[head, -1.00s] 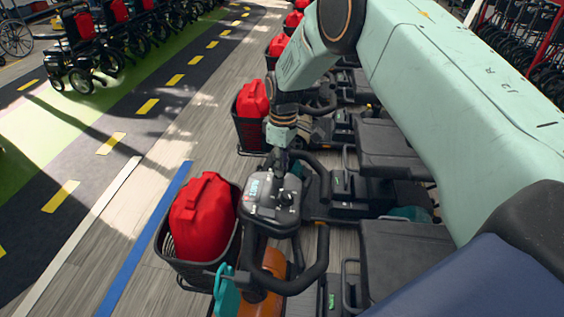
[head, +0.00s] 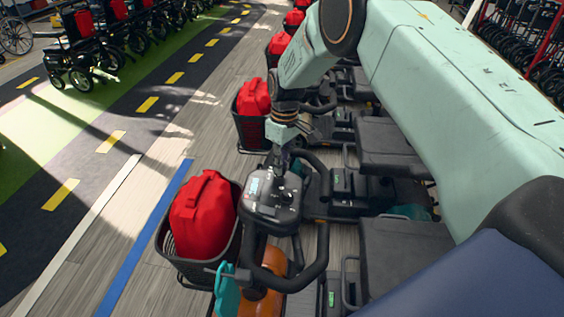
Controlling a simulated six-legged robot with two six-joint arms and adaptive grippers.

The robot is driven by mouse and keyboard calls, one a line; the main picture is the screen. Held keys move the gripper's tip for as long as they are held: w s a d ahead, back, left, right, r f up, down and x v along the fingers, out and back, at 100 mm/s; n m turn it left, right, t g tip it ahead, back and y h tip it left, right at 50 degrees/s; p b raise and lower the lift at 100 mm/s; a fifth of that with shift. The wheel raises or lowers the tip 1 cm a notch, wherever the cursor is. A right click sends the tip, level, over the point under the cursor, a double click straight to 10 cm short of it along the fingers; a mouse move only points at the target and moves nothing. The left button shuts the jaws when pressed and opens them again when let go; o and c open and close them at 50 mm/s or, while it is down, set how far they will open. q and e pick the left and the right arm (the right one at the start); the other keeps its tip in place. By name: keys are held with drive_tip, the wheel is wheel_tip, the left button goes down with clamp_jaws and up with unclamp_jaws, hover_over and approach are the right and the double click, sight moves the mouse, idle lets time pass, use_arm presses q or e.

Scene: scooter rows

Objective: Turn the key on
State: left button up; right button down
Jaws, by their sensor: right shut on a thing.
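The scooter's dark control console (head: 268,207) sits between the looped black handlebars in the lower middle of the head view. It has a small lit display on its left part and a dark knob on its right part. My right gripper (head: 281,172) points down onto the console's upper edge and is shut. The key is not distinguishable; the fingertips cover the place and are too small to make out clearly. My left gripper is not in view.
A black basket (head: 179,262) with a red container (head: 203,216) is fixed in front of the handlebars. More scooters with seats (head: 397,146) stand close behind in a row.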

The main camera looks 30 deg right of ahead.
drive_tip(key=c, duration=1.7)
unclamp_jaws()
drive_tip(key=shift+w+r, duration=0.25)
drive_tip(key=shift+w, duration=0.05)
drive_tip(key=o, duration=0.4)
drive_tip(key=shift+s+a+f, duration=0.1)
drive_tip(key=shift+s, duration=0.1)
drive_tip(key=shift+w+d+r, duration=0.1)
drive_tip(key=shift+d+r, duration=0.05)
drive_tip(key=shift+r, duration=1.85)
drive_tip(key=shift+w+d+r, duration=0.1)
drive_tip(key=shift+d+r, duration=0.1)
drive_tip(key=shift+r, duration=1.75)
drive_tip(key=shift+w+d+r, duration=0.1)
drive_tip(key=shift+d+r, duration=0.05)
drive_tip(key=shift+r, duration=1.85)
drive_tip(key=shift+s, duration=0.1)
